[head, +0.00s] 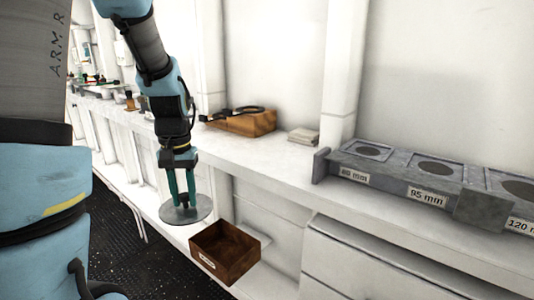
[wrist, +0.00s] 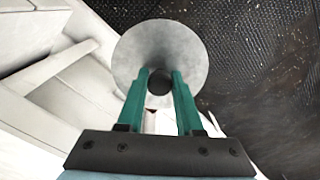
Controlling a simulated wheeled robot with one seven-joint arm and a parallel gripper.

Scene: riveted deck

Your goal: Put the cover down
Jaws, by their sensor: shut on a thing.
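The cover (head: 198,213) is a flat, round grey disc. In the head view it hangs in front of the counter's front edge, to the left of the open wooden box. My gripper (head: 182,197) points down with its green fingers shut on the cover. In the wrist view the cover (wrist: 160,42) fills the space past the fingertips (wrist: 159,80), and a dark round knob shows between them. The dark deck shows behind the disc there, so it is held in the air. The cover's underside is hidden.
A grey block (head: 392,171) with round openings, labelled 80 mm, 95 mm and 120 mm, stands on the white counter (head: 262,158) at right. A brown open box (head: 240,264) sits low before the counter. A wooden block (head: 240,123) with dark items is farther back.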

